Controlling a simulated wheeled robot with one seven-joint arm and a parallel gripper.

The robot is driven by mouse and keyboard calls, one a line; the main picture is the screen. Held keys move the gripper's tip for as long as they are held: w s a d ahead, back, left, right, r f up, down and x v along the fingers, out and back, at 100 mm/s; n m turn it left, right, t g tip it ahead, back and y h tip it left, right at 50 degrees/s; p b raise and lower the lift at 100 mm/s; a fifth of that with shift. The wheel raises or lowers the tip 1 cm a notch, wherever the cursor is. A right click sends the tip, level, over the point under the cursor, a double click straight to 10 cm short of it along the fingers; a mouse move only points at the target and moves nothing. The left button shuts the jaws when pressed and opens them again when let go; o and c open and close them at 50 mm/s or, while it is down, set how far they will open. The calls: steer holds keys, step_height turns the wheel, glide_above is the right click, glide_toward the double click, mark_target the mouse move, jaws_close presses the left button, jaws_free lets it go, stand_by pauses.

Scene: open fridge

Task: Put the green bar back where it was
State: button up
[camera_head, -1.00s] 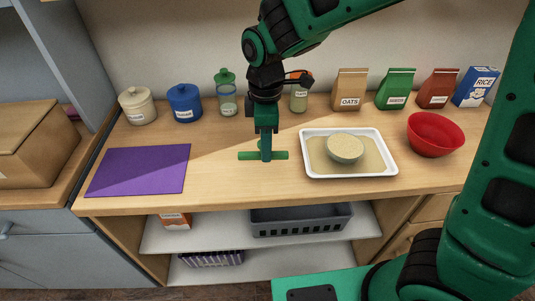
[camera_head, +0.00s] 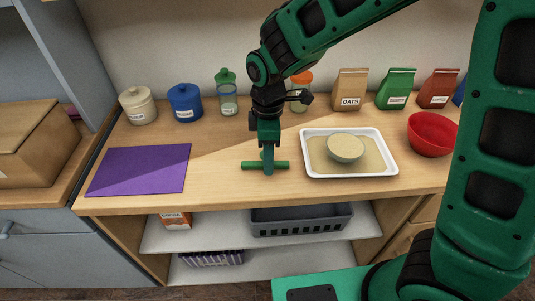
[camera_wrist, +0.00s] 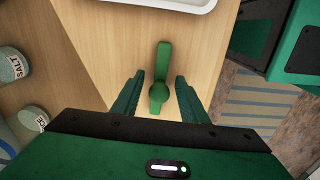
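The green bar (camera_head: 250,165) lies crosswise on the wooden counter, left of the white tray. In the wrist view the bar (camera_wrist: 163,60) runs lengthwise between the two fingers of my gripper (camera_wrist: 159,78). A gap shows on each side of the bar, so the fingers are open and apart from it.
The white tray (camera_head: 389,170) with a tan layer and a bowl (camera_head: 346,148) stands close on the right. A purple mat (camera_head: 138,170) lies left. A red bowl (camera_head: 432,135) is far right. Jars and bags line the back. Bare counter lies between mat and bar.

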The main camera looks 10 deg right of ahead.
stand_by(0.4)
steer(key=r, duration=1.1)
steer(key=shift+d, duration=0.3)
steer(key=s+d+m, duration=0.3)
steer(key=d+m, duration=0.3)
steer(key=d, duration=0.6)
steer(key=s+d+m, duration=0.3)
steer(key=d+m, duration=0.3)
steer(key=d, duration=0.5)
steer(key=s+d+f+m, duration=0.2)
steer(key=s+d+m, duration=0.9)
steer(key=s, duration=0.3)
steer(key=shift+s, duration=0.25)
steer(key=shift+d, duration=0.1)
